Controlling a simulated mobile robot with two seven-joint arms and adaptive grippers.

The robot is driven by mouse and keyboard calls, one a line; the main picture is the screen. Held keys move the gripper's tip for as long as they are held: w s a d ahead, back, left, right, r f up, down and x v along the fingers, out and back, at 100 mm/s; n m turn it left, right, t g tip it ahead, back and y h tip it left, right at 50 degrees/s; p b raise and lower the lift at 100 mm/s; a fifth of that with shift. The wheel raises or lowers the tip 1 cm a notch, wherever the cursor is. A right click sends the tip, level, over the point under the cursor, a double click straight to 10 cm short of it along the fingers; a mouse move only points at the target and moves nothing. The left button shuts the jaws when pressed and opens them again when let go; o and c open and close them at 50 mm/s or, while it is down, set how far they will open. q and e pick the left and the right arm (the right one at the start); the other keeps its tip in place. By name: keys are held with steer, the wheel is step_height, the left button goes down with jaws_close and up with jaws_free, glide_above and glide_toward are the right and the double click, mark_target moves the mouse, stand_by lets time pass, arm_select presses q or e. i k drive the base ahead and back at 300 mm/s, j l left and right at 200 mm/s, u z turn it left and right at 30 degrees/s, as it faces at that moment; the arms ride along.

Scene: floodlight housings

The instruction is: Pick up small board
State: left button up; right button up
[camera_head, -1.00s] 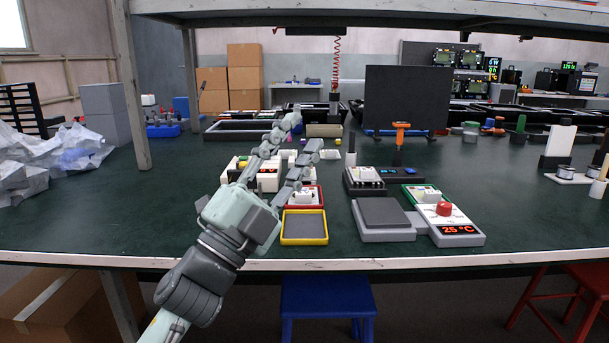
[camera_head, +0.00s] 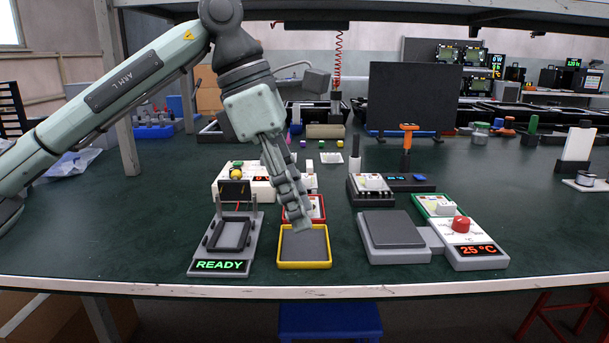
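No small board can be made out for certain. A red-rimmed tray (camera_head: 319,215) holds a small white piece, partly hidden behind my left gripper (camera_head: 298,222). That gripper hangs down from the upper left, its fingertips over the border between the red tray and the yellow-rimmed tray (camera_head: 304,263). Its fingers overlap from this side, so whether they are open or shut does not show. Nothing is clearly seen between them. The yellow tray has a bare grey floor. A green-rimmed tray (camera_head: 420,201) holds another small white piece. My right gripper is out of view.
A grey fixture with a READY display (camera_head: 220,265) stands left of the yellow tray. A grey flat-topped unit (camera_head: 393,229) and a white unit with a red knob (camera_head: 474,238) stand right. A white device (camera_head: 258,187) is behind. The front right of the table is clear.

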mark_target(310, 180)
steer(key=i, duration=0.75)
steer(key=k+z, duration=0.15)
steer(key=z, duration=0.9)
